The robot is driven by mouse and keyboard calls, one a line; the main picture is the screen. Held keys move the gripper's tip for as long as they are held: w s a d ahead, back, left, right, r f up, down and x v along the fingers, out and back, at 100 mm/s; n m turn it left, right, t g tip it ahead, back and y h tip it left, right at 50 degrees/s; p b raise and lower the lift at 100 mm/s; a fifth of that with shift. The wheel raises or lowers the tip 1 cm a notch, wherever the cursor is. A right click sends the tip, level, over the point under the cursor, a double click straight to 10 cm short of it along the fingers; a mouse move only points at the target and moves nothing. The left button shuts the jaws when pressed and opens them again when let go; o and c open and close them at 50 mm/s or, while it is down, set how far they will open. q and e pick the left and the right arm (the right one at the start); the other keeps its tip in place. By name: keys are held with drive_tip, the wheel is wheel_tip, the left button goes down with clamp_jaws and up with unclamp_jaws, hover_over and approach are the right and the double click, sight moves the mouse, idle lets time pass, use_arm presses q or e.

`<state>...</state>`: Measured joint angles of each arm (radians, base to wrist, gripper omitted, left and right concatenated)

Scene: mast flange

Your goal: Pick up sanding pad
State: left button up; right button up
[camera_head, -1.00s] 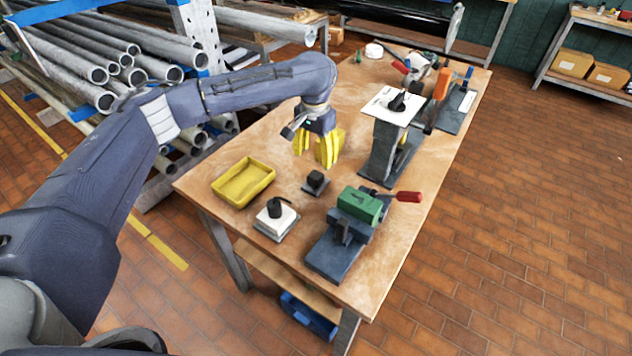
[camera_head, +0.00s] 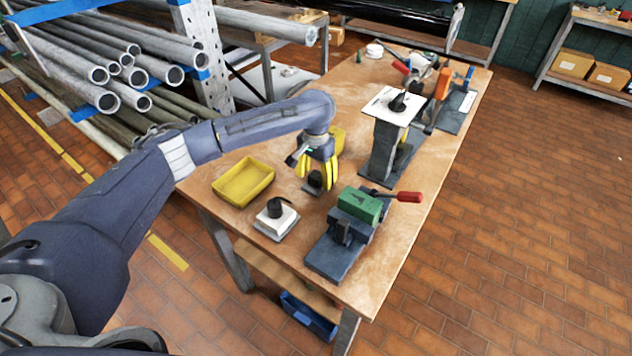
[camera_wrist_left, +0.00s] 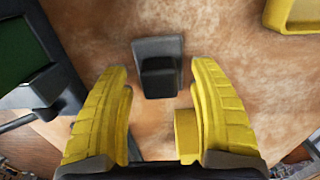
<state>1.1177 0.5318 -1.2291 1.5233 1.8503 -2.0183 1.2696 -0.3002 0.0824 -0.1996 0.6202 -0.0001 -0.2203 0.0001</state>
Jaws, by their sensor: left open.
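The sanding pad appears to be the small dark grey block with a raised grip (camera_head: 314,187). It lies on the wooden table and is partly covered by my gripper in the head view. In the left wrist view the dark block (camera_wrist_left: 158,48) lies ahead, between and slightly beyond the fingertips. My left gripper (camera_head: 318,178) points down over the block, its yellow fingers spread. In the left wrist view the open left gripper (camera_wrist_left: 159,72) has nothing between its fingers, and the block looks apart from both. My right gripper is not in view.
A yellow tray (camera_head: 235,192) is left of the block. A white-based piece with a dark knob (camera_head: 275,212) is nearer. A green-topped fixture with a red handle (camera_head: 360,205) stands close right. A grey pedestal (camera_head: 384,150) with a white plate stands behind right.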

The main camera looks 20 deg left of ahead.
use_arm(q)
drive_tip(key=shift+f, duration=0.35)
drive_tip(key=c, duration=1.2)
